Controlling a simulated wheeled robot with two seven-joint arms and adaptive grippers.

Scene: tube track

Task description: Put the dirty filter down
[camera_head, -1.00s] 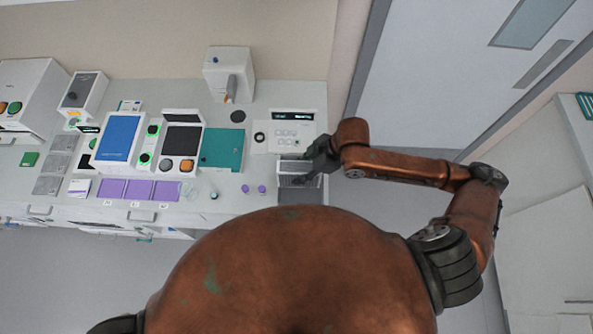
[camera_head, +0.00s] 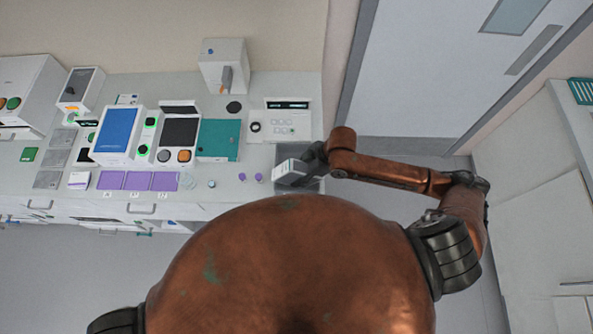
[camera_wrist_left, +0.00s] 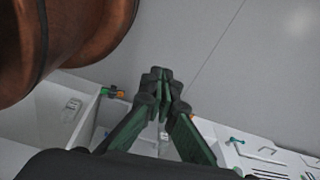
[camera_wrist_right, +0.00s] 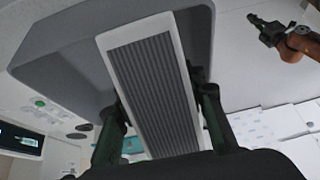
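The dirty filter (camera_wrist_right: 155,85) is a flat panel with grey pleats in a white frame. In the head view the filter (camera_head: 290,172) is tilted, with a white side showing, at the right front end of the counter. My right gripper (camera_head: 312,158) is shut on it; in the right wrist view its fingers (camera_wrist_right: 160,115) are on both sides of the frame. A dark grey tray (camera_wrist_right: 60,65) lies behind the filter; the tray (camera_head: 313,185) is partly hidden in the head view. My left gripper (camera_wrist_left: 163,78) is empty, its fingertips together.
A teal mat (camera_head: 219,139), two purple-topped small items (camera_head: 259,177) and purple plates (camera_head: 138,181) lie to the left. The counter's right end is close, with open floor beyond.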

